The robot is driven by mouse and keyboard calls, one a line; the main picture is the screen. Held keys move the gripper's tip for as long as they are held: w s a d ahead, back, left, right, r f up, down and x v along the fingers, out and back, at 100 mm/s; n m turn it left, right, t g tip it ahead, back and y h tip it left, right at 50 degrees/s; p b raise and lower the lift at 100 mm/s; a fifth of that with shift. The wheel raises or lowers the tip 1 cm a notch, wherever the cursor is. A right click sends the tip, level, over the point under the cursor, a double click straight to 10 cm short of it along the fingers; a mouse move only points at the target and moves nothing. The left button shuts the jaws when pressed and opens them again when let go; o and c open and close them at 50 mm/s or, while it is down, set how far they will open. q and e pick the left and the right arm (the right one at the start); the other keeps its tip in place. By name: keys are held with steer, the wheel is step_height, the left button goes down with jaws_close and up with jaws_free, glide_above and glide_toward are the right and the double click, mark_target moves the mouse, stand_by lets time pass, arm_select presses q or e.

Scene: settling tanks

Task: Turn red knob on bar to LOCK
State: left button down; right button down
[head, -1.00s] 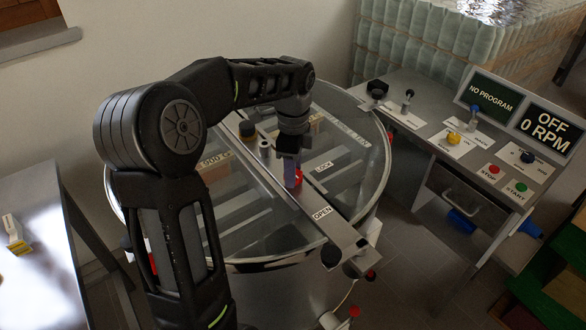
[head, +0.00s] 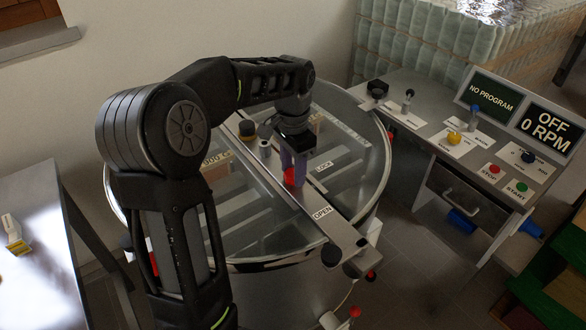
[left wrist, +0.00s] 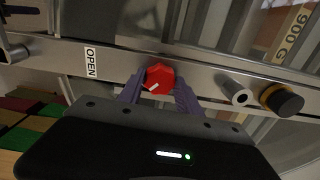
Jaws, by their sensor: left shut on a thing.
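The red knob (head: 289,177) sits on the metal bar (head: 330,229) across the round tank's lid. My right gripper is not in view.
A grey post (head: 264,147) and a black-and-yellow knob (head: 246,128) stand farther along the bar. A control desk (head: 440,128) with buttons and screens reading NO PROGRAM and OFF 0 RPM stands at right. A table (head: 40,240) is at left.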

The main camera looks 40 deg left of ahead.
arm_select(q)
steer(key=n, duration=0.4)
steer(key=shift+n, duration=0.3)
steer(key=n, duration=0.3)
steer(key=shift+n, duration=0.3)
steer(key=c, duration=0.8)
jaws_free()
steer(key=shift+r, duration=0.1)
steer(key=shift+r, duration=3.8)
